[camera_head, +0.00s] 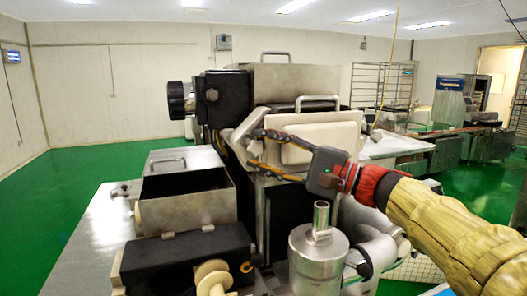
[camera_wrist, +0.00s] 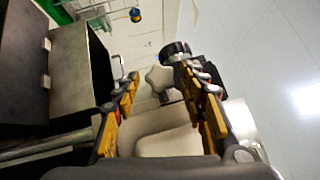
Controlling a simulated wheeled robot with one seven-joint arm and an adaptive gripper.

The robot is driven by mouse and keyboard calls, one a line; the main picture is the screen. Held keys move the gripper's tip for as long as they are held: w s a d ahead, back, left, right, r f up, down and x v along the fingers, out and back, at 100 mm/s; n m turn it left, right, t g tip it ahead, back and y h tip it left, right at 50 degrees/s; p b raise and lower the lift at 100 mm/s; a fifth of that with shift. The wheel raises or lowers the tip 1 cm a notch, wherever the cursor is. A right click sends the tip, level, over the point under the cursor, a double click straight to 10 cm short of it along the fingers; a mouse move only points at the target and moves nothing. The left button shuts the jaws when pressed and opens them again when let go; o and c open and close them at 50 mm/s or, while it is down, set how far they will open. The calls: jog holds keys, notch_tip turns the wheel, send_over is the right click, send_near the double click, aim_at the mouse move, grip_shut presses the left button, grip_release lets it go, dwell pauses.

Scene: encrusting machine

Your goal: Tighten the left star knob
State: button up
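A pale grey star knob (camera_wrist: 160,78) shows in the wrist view, ahead of my gripper (camera_wrist: 164,88) and between its two fingertips in the picture. The fingers are spread wide apart, and I see nothing held between them. The knob looks a little beyond the tips; I see no contact. In the head view my gripper (camera_head: 255,148) reaches in from the right across the machine's upper front, its fingers pointing left. I cannot make out the star knob clearly there.
A black round handwheel (camera_head: 178,100) sticks out at the machine's upper left. A white panel (camera_head: 314,140) with a metal handle lies right behind my fingers. An open metal hopper (camera_head: 185,200) stands at left, and a steel cylinder (camera_head: 318,258) stands below my gripper.

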jog(key=shift+o, duration=0.2)
jog(key=v, duration=1.2)
jog(key=shift+r, duration=0.1)
